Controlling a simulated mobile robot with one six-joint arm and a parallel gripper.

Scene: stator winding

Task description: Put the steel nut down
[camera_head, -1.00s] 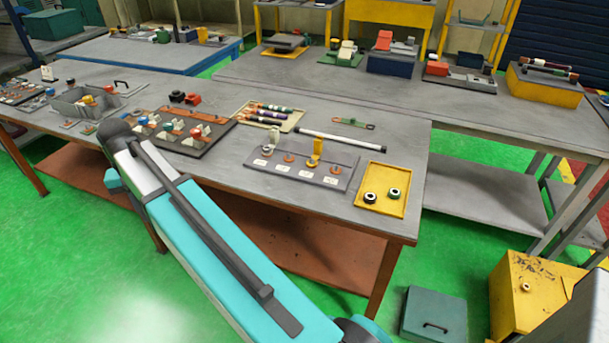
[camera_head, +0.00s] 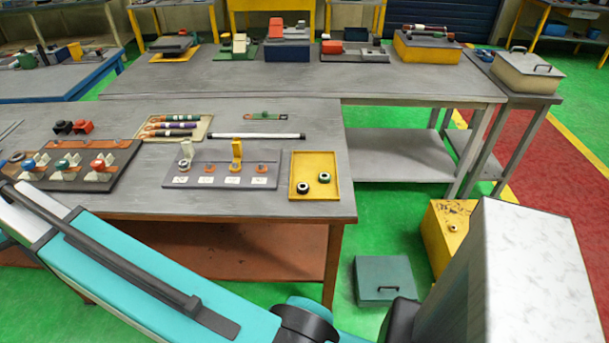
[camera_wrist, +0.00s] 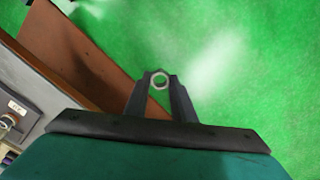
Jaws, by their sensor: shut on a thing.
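The steel nut (camera_wrist: 159,83) shows in the wrist view as a small pale ring. My gripper (camera_wrist: 160,82) is shut on it, with the nut between its dark fingertips. In that view the green floor lies beyond the nut, and a brown shelf is at the left. My gripper is outside the head view, where my arm runs out at the left edge. The head view shows a grey plate (camera_head: 213,184) with white labels and small ring parts, and a yellow tray (camera_head: 300,163) holding two dark round parts.
The grey workbench (camera_head: 120,204) also bears a dark rack (camera_head: 125,154) of coloured parts, a tray of striped rods (camera_head: 208,121) and a white rod (camera_head: 256,136). A teal case (camera_head: 385,270) and a yellow box (camera_head: 436,232) stand on the floor.

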